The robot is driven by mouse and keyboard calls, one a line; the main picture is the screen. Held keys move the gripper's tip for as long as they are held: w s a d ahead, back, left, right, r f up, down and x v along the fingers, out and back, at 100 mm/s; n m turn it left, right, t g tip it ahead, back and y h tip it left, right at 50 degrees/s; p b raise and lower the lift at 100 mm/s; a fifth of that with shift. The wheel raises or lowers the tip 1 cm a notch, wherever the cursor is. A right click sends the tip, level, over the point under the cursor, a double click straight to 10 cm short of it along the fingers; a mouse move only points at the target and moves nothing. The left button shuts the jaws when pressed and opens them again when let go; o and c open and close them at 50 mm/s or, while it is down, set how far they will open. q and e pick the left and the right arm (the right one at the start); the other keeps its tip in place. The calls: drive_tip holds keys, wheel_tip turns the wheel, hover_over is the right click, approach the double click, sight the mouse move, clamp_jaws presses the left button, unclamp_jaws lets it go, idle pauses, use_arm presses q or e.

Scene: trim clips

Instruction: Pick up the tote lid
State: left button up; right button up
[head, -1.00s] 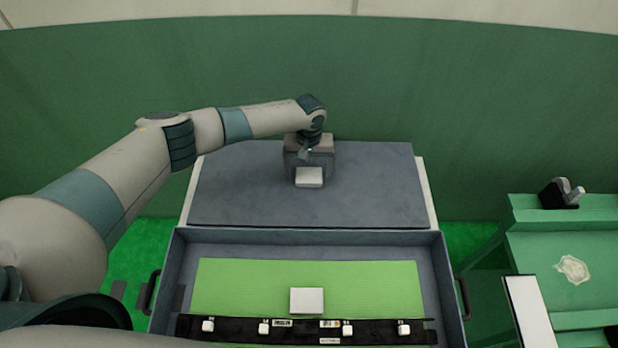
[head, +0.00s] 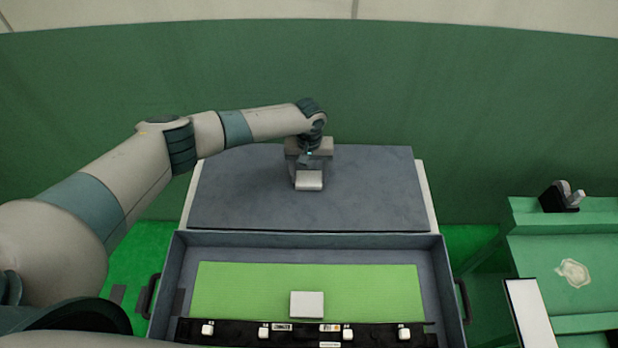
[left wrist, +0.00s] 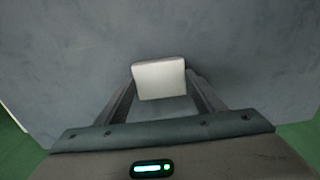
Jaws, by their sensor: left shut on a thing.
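The tote lid (head: 250,195) is a flat dark grey panel lying level behind the open tote (head: 300,237). A small white block, the lid's handle (head: 309,180), stands near its middle. My left gripper (head: 309,176) points down over the lid, its fingers shut on the handle from both sides. In the left wrist view the handle (left wrist: 159,80) sits between the fingertips, with the grey lid (left wrist: 60,70) filling the background. The fingers hide the handle's sides. My right gripper is not in view.
The tote holds a green mat (head: 240,285), a white block (head: 307,304) and a black strip (head: 305,333) with several white clips. A pale support (head: 427,195) shows beneath the lid. A green bench (head: 540,240) stands at right; a green wall (head: 450,90) rises behind.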

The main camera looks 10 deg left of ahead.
sight(309, 178)
use_arm(q)
drive_tip(key=shift+r, duration=0.2)
drive_tip(key=shift+r+b, duration=0.35)
drive_tip(key=shift+r, duration=0.25)
wheel_tip(309, 178, up, 2)
drive_tip(key=shift+w+r+b, duration=0.1)
drive_tip(key=shift+r+b, duration=0.15)
drive_tip(key=shift+b, duration=0.25)
drive_tip(key=w+d+r+b, duration=0.3)
drive_tip(key=d+r, duration=0.4)
drive_tip(key=d, duration=0.4)
drive_tip(key=shift+d+b, duration=0.15)
drive_tip(key=shift+b, duration=0.5)
drive_tip(key=shift+s, duration=0.1)
